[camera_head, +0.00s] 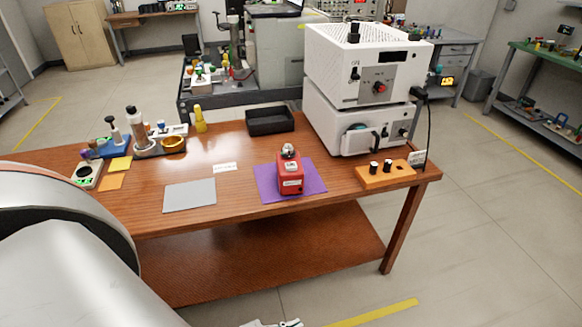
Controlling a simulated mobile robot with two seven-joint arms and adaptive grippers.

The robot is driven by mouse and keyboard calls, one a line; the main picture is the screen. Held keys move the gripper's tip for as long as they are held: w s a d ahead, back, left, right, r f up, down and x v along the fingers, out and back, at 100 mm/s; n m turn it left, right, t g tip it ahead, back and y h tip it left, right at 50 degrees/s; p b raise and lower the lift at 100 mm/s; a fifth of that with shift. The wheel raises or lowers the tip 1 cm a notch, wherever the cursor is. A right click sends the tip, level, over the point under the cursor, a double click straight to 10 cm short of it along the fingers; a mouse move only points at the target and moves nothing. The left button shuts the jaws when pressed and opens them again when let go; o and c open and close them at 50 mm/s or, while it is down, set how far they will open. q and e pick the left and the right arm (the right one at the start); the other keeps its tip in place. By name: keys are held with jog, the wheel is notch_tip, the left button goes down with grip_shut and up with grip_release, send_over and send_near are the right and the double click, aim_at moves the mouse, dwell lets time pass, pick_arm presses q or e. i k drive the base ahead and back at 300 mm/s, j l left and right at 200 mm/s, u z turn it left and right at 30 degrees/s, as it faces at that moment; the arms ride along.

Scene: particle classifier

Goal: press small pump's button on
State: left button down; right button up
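A small red device (290,177) with a silver rounded top stands upright on a purple mat (312,184) at the front middle of the table. Two white box units are stacked at the table's right end. The upper unit (345,75) has a black dial, a red control and a dark display; the lower unit (335,127) has a handle and a knob. No label is readable, so I cannot tell which device is the small pump. My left arm's white link fills the lower left, and its gripper is out of view. My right gripper is not recognisable.
An orange block (386,176) with two black-topped vials sits at the wooden table's (235,188) front right. A grey mat (190,195), black tray (269,121), yellow bottle (200,119) and small balance (87,176) are also there. A small light part shows at the bottom edge.

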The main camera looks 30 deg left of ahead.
aim_at(290, 166)
jog(key=i+l, duration=0.25)
jog(key=i, duration=0.15)
jog(key=i+l, duration=0.2)
jog(key=i, duration=0.2)
jog(key=i+l, duration=0.25)
jog(key=i+u, duration=0.15)
jog(key=u, duration=0.75)
